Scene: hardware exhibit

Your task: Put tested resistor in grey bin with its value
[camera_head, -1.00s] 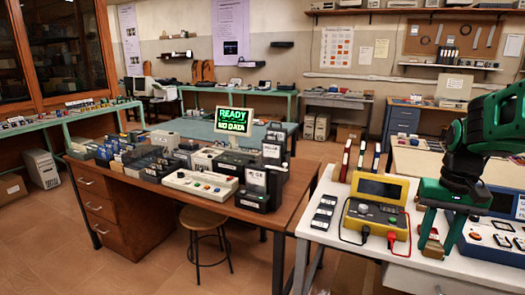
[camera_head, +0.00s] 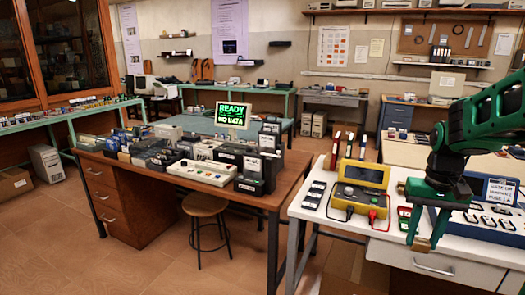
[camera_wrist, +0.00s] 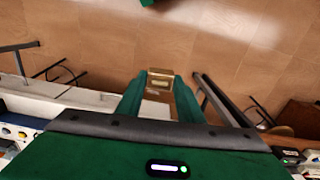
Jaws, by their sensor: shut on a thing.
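My gripper (camera_head: 421,245) hangs at the front edge of the white bench, fingers down. In the wrist view my gripper (camera_wrist: 160,82) is shut on a small tan block with a pale face, which I take as the resistor (camera_wrist: 160,84); its value cannot be read. Grey and dark boxes (camera_head: 152,156) stand in rows on the wooden desk to the left, well away from my gripper. I cannot tell which of them is the grey bin with the matching value.
A yellow tester (camera_head: 362,178) with red and black leads stands on the white bench (camera_head: 325,222). A blue box (camera_head: 500,222) with a sign stands right of it. A round stool (camera_head: 204,205) stands before the wooden desk (camera_head: 262,200).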

